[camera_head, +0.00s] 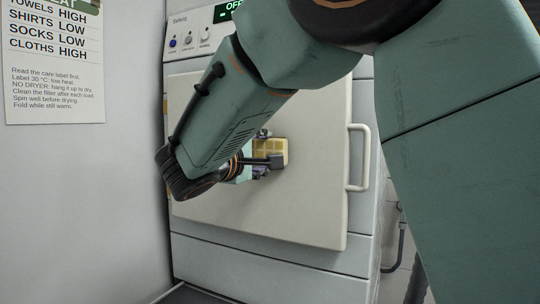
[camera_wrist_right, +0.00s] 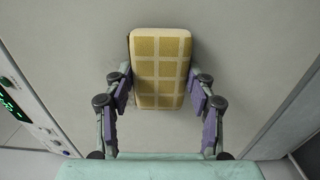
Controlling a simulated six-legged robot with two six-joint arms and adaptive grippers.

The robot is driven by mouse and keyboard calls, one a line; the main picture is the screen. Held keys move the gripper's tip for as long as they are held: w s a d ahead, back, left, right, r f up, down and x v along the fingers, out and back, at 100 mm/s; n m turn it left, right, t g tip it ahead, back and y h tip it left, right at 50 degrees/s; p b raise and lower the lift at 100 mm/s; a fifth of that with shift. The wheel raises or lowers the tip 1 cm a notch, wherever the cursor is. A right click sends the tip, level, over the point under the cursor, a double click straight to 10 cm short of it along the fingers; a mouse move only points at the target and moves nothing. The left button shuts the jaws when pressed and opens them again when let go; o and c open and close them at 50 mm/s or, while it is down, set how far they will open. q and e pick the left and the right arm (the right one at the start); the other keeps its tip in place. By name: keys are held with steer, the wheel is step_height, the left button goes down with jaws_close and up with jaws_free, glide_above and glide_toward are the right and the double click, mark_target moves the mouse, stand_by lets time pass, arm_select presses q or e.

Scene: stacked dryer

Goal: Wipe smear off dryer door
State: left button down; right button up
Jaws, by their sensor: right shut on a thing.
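The dryer door (camera_head: 315,110) is a flat, pale panel that fills the middle of the head view. It also fills most of the right wrist view (camera_wrist_right: 250,60). My right gripper (camera_head: 265,160) is in front of the door's middle, shut on a yellow sponge with a pale grid pattern (camera_head: 277,150). In the right wrist view the sponge (camera_wrist_right: 160,70) sits between the purple-padded fingers, its far face toward the door. I cannot tell whether it touches the door. No smear shows on the visible door; my arm and the sponge hide part of it. My left gripper is out of view.
A white bar handle (camera_head: 364,158) stands out at the door's right edge. The control panel (camera_head: 198,36) with knobs and a green display is above the door. A wall with a printed care sign (camera_head: 55,65) stands at the left. A hose (camera_head: 398,245) hangs at the right.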

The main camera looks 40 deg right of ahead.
mark_target(274, 143)
steer(key=shift+w+a, duration=1.5)
steer(key=shift+w, duration=2.1)
steer(key=s+d+b, duration=0.1)
steer(key=s, duration=0.1)
steer(key=s+r+b, duration=0.1)
steer(key=s+b, duration=0.1)
steer(key=s+d+b, duration=0.1)
steer(key=s+b, duration=0.1)
steer(key=shift+s+d+r, duration=0.2)
steer(key=shift+d+r, duration=0.1)
steer(key=shift+r, duration=0.05)
steer(key=shift+s+d+f+b, duration=0.15)
steer(key=shift+s+b, duration=0.2)
steer(key=shift+b, duration=0.5)
steer(key=shift+s+d, duration=0.15)
steer(key=shift+s, duration=0.1)
steer(key=shift+s+d+r+p, duration=0.1)
steer(key=shift+s+r+p, duration=0.25)
steer(key=shift+p, duration=0.65)
steer(key=p, duration=0.3)
steer(key=shift+s+d, duration=0.1)
steer(key=shift+s, duration=0.15)
steer(key=shift+s+d+f+p, duration=0.1)
steer(key=shift+s+p, duration=0.2)
steer(key=shift+p, duration=0.1)
